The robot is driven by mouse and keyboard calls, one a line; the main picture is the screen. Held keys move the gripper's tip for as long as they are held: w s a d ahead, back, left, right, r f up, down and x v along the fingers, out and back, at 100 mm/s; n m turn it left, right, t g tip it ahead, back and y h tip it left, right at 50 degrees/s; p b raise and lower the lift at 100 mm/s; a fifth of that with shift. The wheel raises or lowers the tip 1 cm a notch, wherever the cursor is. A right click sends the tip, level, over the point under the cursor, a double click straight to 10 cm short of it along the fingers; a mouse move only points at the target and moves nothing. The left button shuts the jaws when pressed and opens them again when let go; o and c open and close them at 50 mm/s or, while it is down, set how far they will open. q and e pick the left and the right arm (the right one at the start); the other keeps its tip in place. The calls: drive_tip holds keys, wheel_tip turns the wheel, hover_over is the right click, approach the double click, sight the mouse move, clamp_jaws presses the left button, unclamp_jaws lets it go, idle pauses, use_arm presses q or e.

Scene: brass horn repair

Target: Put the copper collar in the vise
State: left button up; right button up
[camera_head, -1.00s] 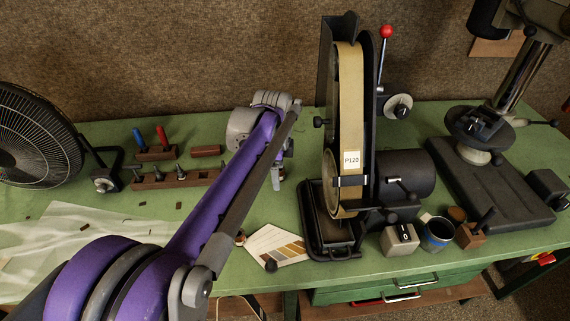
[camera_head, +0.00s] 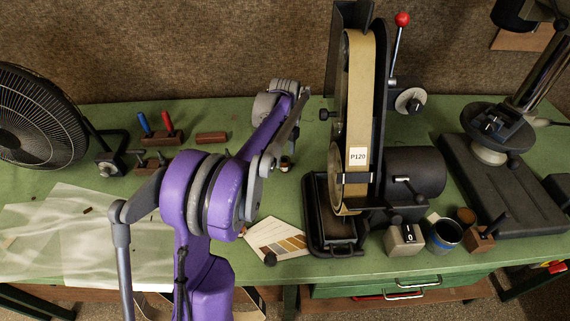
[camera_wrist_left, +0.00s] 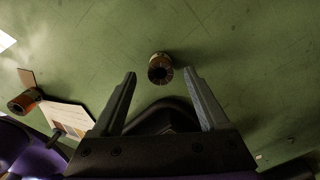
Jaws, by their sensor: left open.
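A small copper-coloured ring with a dark hole, which looks like the copper collar (camera_wrist_left: 160,68), stands on the green bench in the left wrist view. My left gripper (camera_wrist_left: 159,74) is open, its two fingers apart on either side of the collar in that view, with nothing between them touching it. In the head view the collar shows small below my left wrist (camera_head: 286,164), and my arm hides most of the gripper. A small dark vise (camera_head: 494,122) seems to sit on the drill press's round table at the right. My right gripper is not in view.
A belt sander (camera_head: 357,120) stands right of my left arm. A second copper-brown cylinder (camera_wrist_left: 22,102) lies by a colour card (camera_head: 277,242). A grey block (camera_head: 404,240) and a dark cup (camera_head: 443,235) stand at the front right. A fan (camera_head: 38,115) is at the left.

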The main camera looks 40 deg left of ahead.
sight(285, 159)
use_arm(q)
wheel_tip(285, 159, down, 3)
drive_tip(key=shift+f, duration=0.2)
drive_tip(key=shift+c, duration=0.3)
clamp_jaws()
